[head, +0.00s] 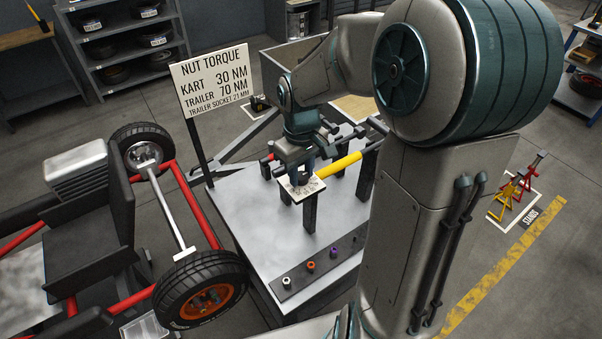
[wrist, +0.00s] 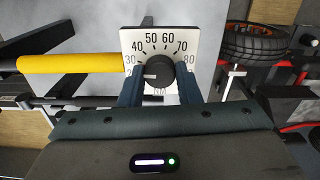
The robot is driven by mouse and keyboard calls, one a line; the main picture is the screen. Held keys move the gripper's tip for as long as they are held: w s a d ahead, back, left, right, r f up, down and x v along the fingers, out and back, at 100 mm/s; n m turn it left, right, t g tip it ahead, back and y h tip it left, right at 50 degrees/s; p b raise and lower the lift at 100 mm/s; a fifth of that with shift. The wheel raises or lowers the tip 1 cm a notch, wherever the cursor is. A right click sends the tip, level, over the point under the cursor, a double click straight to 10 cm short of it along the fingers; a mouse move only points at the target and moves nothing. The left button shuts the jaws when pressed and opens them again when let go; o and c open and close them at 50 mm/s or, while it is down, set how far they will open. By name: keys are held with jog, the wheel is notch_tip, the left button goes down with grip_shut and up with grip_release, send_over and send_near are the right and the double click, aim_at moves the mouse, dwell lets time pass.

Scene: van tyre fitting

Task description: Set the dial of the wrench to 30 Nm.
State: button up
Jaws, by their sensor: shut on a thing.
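The torque wrench lies across a stand, its yellow handle (head: 340,165) to the right of the dial plate; the handle also shows at left in the wrist view (wrist: 65,64). The white dial plate (wrist: 192,42) carries numbers, with 30 to 80 readable and a lower one at left partly covered by a finger. The black knob (wrist: 159,72) has a white mark pointing left, below the 30, near the partly covered number. My gripper (wrist: 159,84) is shut on the knob, one finger on each side. In the head view my gripper (head: 298,172) is over the plate (head: 290,190).
A sign (head: 215,80) reads kart 30 Nm, trailer 70 Nm. The grey bench (head: 255,235) holds a strip (head: 318,268) with several coloured sockets. A kart with wheels (head: 200,290) stands left of the bench. Red and yellow stands (head: 512,188) are on the floor at right.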

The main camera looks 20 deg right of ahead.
aim_at(301, 175)
jog(key=shift+m+b, duration=0.45)
jog(key=shift+m, duration=0.65)
jog(key=o, duration=1)
jog(key=shift+r, duration=0.15)
notch_tip(301, 175, up, 14)
jog(key=shift+f, duration=0.15)
